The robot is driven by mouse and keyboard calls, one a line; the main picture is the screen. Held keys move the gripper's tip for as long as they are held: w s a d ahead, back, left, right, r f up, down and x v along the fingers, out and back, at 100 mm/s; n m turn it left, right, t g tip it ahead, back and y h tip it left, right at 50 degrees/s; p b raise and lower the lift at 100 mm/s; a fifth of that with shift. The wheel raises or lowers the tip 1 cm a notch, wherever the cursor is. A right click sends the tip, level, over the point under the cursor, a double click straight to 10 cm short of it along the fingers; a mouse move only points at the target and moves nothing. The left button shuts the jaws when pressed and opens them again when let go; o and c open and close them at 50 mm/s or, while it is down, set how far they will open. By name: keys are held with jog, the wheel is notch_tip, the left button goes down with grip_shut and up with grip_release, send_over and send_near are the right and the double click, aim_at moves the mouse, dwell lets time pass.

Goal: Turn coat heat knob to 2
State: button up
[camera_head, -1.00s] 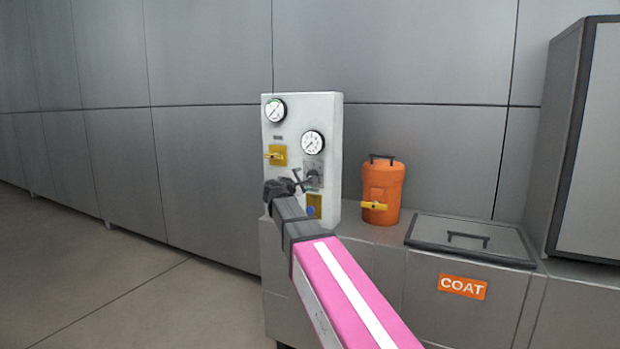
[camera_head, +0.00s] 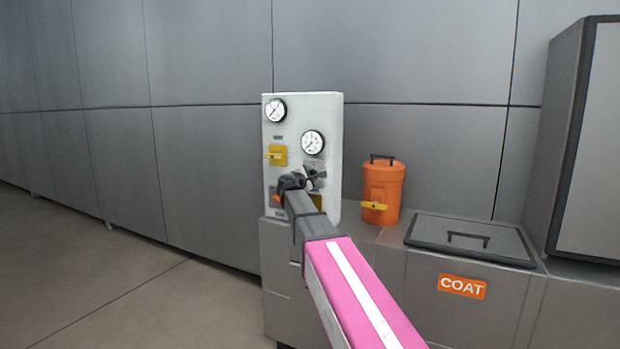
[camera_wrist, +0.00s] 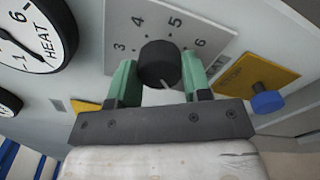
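The black heat knob (camera_wrist: 160,62) stands on a grey plate (camera_wrist: 112,22) with the numbers 3, 4, 5 and 6 visible in the wrist view. The 2 does not show. A pale mark on the knob points down, slightly right. My gripper (camera_wrist: 160,78) has its two green fingers on either side of the knob, very close to its edges. Whether they press on it I cannot tell. In the head view my gripper (camera_head: 302,178) is at the white panel (camera_head: 329,112), mostly covering the knob. A round gauge labelled HEAT (camera_wrist: 32,38) is up left of the knob.
A yellow STOP plate (camera_wrist: 238,70) with a blue button (camera_wrist: 267,101) is right of the knob in the wrist view. An orange tank (camera_head: 383,190) and the COAT bin (camera_head: 463,287) stand to the right.

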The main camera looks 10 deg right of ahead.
jog(key=shift+c, duration=1)
jog(key=m, duration=0.3)
jog(key=shift+m, duration=0.4)
jog(key=m, duration=1.3)
jog(key=shift+s+m, duration=0.1)
jog(key=shift+m, duration=0.3)
jog(key=shift+f, duration=0.1)
